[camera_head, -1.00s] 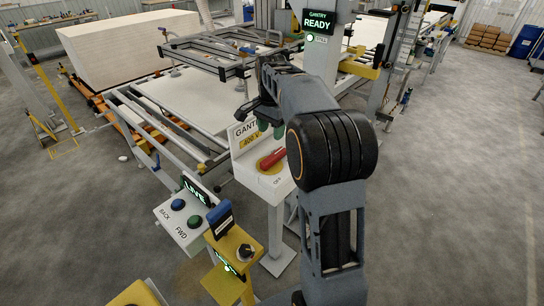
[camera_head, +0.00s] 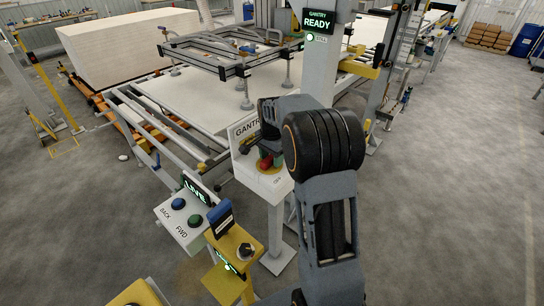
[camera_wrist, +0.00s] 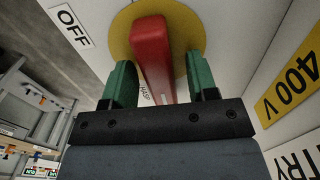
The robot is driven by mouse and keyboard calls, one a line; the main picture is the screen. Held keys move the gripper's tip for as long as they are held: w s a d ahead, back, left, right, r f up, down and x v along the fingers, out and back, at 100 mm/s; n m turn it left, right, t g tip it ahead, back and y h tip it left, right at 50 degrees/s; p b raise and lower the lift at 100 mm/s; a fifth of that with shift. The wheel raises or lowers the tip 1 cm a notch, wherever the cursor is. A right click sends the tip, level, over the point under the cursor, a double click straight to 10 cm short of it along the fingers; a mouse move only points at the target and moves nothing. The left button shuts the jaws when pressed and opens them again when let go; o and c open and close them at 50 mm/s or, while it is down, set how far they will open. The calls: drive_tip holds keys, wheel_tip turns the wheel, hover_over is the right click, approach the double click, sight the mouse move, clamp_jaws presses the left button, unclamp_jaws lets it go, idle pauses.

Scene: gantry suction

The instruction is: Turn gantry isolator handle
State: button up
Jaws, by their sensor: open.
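The gantry isolator handle (camera_wrist: 152,55) is a red bar on a round yellow plate (camera_wrist: 190,28), on a white box marked GANTRY (camera_head: 272,184). In the wrist view the handle lies between the two green fingertips of my gripper (camera_wrist: 150,85). The fingers are open, one on each side of the handle, with a gap showing at each side. In the head view the red handle (camera_head: 266,162) is partly hidden by my gripper (camera_head: 268,158). An OFF label (camera_wrist: 70,22) is at the upper left in the wrist view.
The gantry display (camera_head: 317,21) reads READY. Grey floor at the right is clear.

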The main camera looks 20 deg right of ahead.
drive_tip(key=shift+c, duration=0.5)
clamp_jaws()
